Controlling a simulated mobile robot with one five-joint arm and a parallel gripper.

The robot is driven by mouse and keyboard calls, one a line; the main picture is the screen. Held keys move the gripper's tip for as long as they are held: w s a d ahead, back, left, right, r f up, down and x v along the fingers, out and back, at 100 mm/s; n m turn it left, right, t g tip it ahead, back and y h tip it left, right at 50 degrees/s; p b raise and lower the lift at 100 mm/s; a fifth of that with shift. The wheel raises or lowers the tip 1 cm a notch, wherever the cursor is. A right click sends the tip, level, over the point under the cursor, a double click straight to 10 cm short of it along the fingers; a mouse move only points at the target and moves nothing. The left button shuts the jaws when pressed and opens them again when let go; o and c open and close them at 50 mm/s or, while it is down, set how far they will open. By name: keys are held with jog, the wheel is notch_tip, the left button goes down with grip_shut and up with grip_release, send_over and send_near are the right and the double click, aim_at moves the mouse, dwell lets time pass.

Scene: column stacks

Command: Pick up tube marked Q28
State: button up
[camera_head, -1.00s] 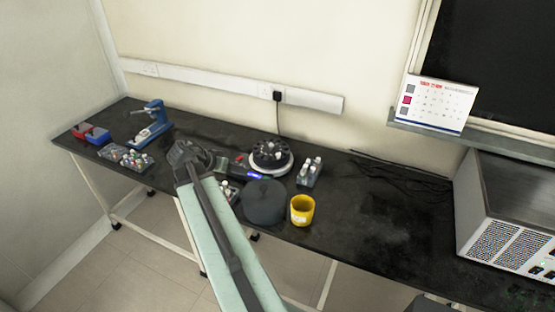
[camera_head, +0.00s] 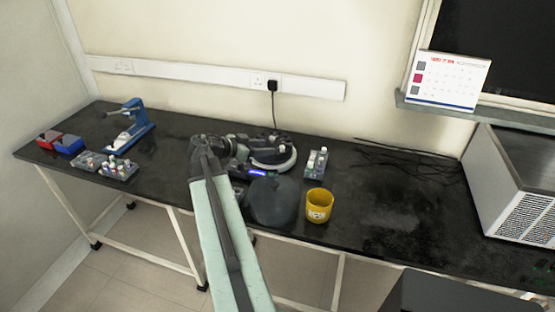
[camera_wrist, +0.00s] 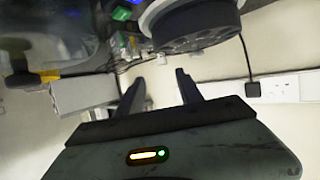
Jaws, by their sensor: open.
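No label reads as Q28 in either view; the lettering is too small. Several capped tubes stand in a rack (camera_head: 316,164) right of the centrifuge (camera_head: 272,154). More tubes stand in two racks at the left, the nearer one (camera_head: 118,171) and the one beside it (camera_head: 88,160). My gripper (camera_head: 232,146) is over the bench, just left of the centrifuge, partly hidden by my arm. In the wrist view its fingers (camera_wrist: 160,78) are apart, with no tube clearly held between them. The dark round rotor (camera_wrist: 195,32) is beyond the fingertips there.
A dark grey round lid (camera_head: 273,200) and a yellow cup (camera_head: 319,205) sit near the bench's front edge. A blue stand (camera_head: 133,125) and red and blue boxes (camera_head: 60,143) are at the left. A large metal box (camera_head: 515,180) stands right. The bench between is mostly clear.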

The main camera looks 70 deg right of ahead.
aim_at(281, 147)
jog(key=b+x, duration=0.1)
jog(key=x, duration=0.1)
jog(key=b+x, duration=0.1)
jog(key=x, duration=0.5)
jog(key=shift+w+d+f+b, duration=0.15)
jog(key=shift+w+b, duration=0.2)
jog(key=shift+b, duration=0.05)
grip_shut()
